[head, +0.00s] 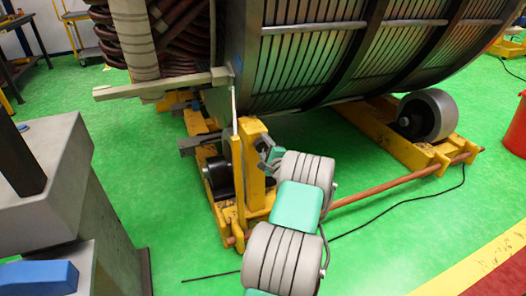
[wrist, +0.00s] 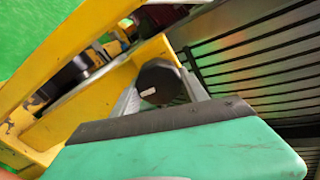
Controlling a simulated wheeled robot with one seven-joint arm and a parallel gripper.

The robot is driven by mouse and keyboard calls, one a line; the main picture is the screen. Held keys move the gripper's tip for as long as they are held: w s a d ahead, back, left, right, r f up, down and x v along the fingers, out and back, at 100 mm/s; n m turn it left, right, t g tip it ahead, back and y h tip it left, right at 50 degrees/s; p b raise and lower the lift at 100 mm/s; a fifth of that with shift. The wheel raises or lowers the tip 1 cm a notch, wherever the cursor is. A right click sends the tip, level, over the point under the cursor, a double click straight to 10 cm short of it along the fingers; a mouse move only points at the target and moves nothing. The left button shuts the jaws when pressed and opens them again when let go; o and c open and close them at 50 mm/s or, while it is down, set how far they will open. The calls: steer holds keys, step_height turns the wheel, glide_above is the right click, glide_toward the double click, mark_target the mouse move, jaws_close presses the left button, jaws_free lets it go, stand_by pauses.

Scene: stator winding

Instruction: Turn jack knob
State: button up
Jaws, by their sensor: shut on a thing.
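The jack knob (wrist: 158,82) is a dark, many-sided knob with a small pale label, beside a yellow post in the wrist view. My gripper (wrist: 160,92) is shut on it, with one grey finger on each side. In the head view my gripper (head: 268,152) reaches the right side of the yellow jack post (head: 253,165). The knob is hard to make out there, behind my gripper and arm.
The large ribbed stator (head: 330,50) rests above a yellow frame (head: 375,125) with a grey roller (head: 428,115). A copper-coloured bar (head: 400,180) runs low across the front. A black cable (head: 385,215) lies on the green floor. A grey block (head: 50,185) stands left.

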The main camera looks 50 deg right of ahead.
steer(key=n+b, duration=0.3)
steer(key=n, duration=0.1)
steer(key=shift+n+b, duration=0.3)
steer(key=shift+b, duration=0.05)
steer(key=n+b, duration=0.4)
steer(key=shift+n, duration=0.3)
steer(key=n+b, duration=0.5)
steer(key=b, duration=0.1)
steer(key=shift+a, duration=0.1)
steer(key=n+b, duration=0.2)
steer(key=n, duration=0.1)
steer(key=n+b, duration=0.1)
steer(key=n, duration=0.1)
steer(key=shift+w+a+r, duration=0.1)
steer(key=shift+r, duration=0.15)
steer(key=n, duration=0.3)
steer(key=shift+a+r+n+b, duration=0.1)
steer(key=shift+r+n+b, duration=0.05)
steer(key=shift+n+b, duration=0.15)
steer(key=n, duration=0.5)
steer(key=shift+w+a, duration=0.1)
steer(key=shift+w, duration=0.05)
steer(key=n, duration=0.4)
steer(key=shift+n, duration=0.4)
steer(key=shift+a+f+n, duration=0.1)
steer(key=shift+f+n, duration=0.05)
steer(key=shift+n, duration=0.9)
steer(key=shift+f+n, duration=0.1)
steer(key=shift+n, duration=0.95)
